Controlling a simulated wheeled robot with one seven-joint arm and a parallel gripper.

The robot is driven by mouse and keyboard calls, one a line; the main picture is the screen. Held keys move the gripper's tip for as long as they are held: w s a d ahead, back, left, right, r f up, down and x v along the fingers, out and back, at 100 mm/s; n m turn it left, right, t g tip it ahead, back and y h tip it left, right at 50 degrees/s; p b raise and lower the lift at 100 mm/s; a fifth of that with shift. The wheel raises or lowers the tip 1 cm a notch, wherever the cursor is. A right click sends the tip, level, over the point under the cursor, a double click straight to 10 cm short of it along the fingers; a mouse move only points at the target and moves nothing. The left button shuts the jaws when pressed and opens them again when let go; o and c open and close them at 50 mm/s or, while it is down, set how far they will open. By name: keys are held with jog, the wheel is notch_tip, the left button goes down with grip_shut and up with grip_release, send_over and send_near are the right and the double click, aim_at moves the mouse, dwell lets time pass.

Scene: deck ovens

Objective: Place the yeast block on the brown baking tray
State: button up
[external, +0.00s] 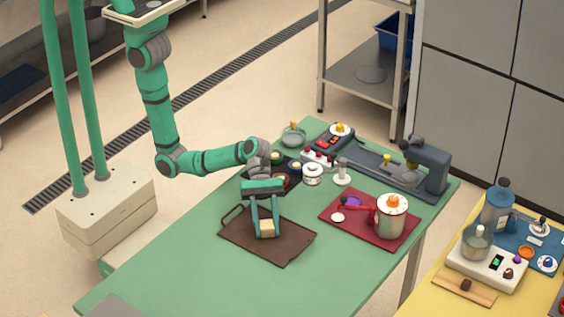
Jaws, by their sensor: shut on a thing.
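The yeast block (266,228) is a small pale tan cube in the external view. My gripper (265,231) points down with its fingers on either side of the block and is shut on it. Block and gripper are over the middle of the brown baking tray (287,247), a flat dark-brown tray with a loop handle at its left corner. The block's underside looks at or very near the tray surface; I cannot tell whether it touches.
A red tray (335,231) with a pot (391,214) stands to the right. A dark tray with small jars (295,168) is behind my gripper. A grey machine (430,168) stands at the far right corner.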

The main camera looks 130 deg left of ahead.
jog(key=shift+f, duration=0.15)
jog(key=o, duration=1.1)
jog(key=shift+r, duration=0.2)
jog(key=v, duration=1.2)
jog(key=shift+f, duration=0.1)
